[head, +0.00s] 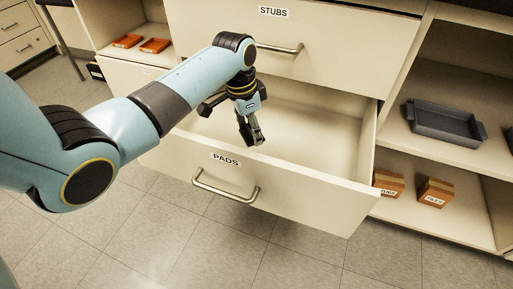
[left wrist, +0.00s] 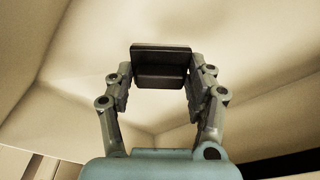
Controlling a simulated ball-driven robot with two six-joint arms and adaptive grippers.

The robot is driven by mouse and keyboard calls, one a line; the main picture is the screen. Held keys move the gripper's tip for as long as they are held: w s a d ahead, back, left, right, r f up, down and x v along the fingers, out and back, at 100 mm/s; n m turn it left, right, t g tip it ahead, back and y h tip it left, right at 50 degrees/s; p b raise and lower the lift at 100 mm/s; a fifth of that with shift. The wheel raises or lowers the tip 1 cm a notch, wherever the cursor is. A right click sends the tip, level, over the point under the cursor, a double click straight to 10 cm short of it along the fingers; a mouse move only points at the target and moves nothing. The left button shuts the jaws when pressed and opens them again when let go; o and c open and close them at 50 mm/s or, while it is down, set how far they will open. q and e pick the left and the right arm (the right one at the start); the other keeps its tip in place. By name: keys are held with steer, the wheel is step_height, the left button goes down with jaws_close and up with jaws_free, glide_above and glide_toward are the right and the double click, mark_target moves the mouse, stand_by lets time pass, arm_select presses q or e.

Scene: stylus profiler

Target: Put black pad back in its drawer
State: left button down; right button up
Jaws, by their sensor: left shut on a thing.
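The drawer labelled PADS (head: 290,178) is pulled open, and its pale inside shows in the head view. My left gripper (head: 250,136) points down over the open drawer, near its front panel. In the left wrist view my left gripper (left wrist: 160,90) is shut on the black pad (left wrist: 161,58), a small dark block between the fingertips. Pale drawer walls surround it in that view. In the head view the pad is too small and dark to tell from the fingers. I cannot tell whether the pad touches the drawer floor. My right gripper is in neither view.
The closed STUBS drawer (head: 340,35) sits directly above the open one. To the right, a shelf holds a grey tray (head: 443,121), and small brown boxes (head: 435,192) stand below it. Orange items (head: 155,45) lie on a shelf at the left. The tiled floor in front is clear.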

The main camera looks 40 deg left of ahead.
mark_target(252, 145)
arm_select(q)
step_height(252, 145, down, 4)
steer(key=shift+r+b, duration=0.25)
steer(key=shift+b, duration=0.3)
step_height(252, 145, down, 3)
steer(key=shift+f+b, duration=0.2)
steer(key=shift+b, duration=0.65)
steer(key=shift+r, duration=0.1)
steer(key=shift+c, duration=2.3)
jaws_free()
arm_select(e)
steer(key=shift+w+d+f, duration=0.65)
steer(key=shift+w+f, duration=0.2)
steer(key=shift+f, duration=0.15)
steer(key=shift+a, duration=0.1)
